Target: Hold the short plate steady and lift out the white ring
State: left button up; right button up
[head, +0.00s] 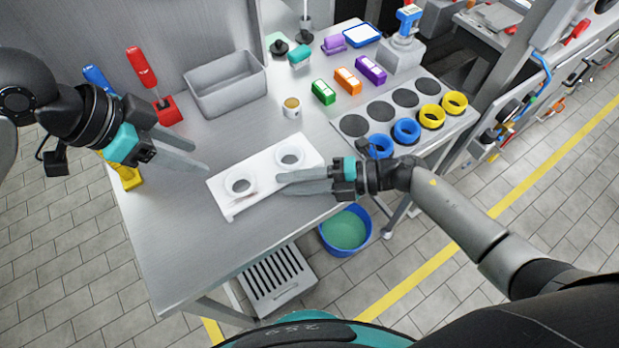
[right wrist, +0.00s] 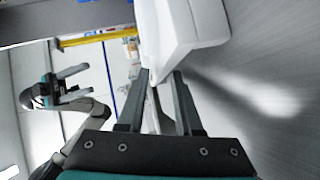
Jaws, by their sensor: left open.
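The short white plate (head: 265,170) lies on the metal table with two round openings on its top. A white ring (head: 240,184) shows around the left opening and another (head: 290,156) around the right one. My right gripper (head: 278,184) is at the plate's front right edge. In the right wrist view its fingers (right wrist: 160,76) stand apart, with the plate's white edge (right wrist: 180,25) at the tips. Whether they clamp it I cannot tell. My left gripper (head: 198,158) is open and empty, left of the plate, and also shows in the right wrist view (right wrist: 86,82).
A grey bin (head: 226,84) and a small cup (head: 292,108) stand behind the plate. A board with blue and yellow rings (head: 380,118) lies to the right. The table's front edge is close to the plate.

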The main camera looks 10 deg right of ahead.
jog(key=shift+a, duration=0.1)
grip_shut()
jog(key=shift+f, duration=0.1)
dwell(1.3)
